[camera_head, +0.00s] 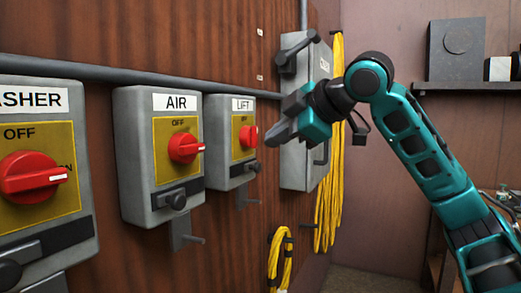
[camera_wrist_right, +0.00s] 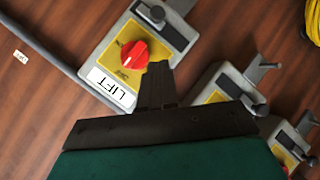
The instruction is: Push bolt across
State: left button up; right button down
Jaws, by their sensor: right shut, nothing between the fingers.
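The grey LIFT switch box (camera_head: 218,165) is on the wood wall, with a yellow plate and a red knob (camera_head: 248,136). Its dark bolt (camera_head: 252,166) with a round knob sits below the red knob; the bolt knob also shows at the top of the right wrist view (camera_wrist_right: 157,13). My right gripper (camera_head: 273,140) is shut and empty, in front of the LIFT box and pointing left. In the right wrist view its fingers (camera_wrist_right: 157,82) overlap the lower edge of the yellow plate, near the red knob. I cannot tell its distance from the box. My left gripper is not in view.
The AIR box (camera_head: 131,168) and WASHER box (camera_head: 75,200) stand to the left, each with a red knob and dark bolt. A taller grey box (camera_head: 295,160) with a lever is beyond LIFT. Yellow cables (camera_head: 330,195) hang behind my arm. A conduit (camera_head: 90,74) runs above.

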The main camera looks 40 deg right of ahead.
jog(key=v, duration=0.5)
jog(key=shift+s+d+r, duration=0.1)
jog(key=shift+s+d, duration=0.05)
dwell(0.3)
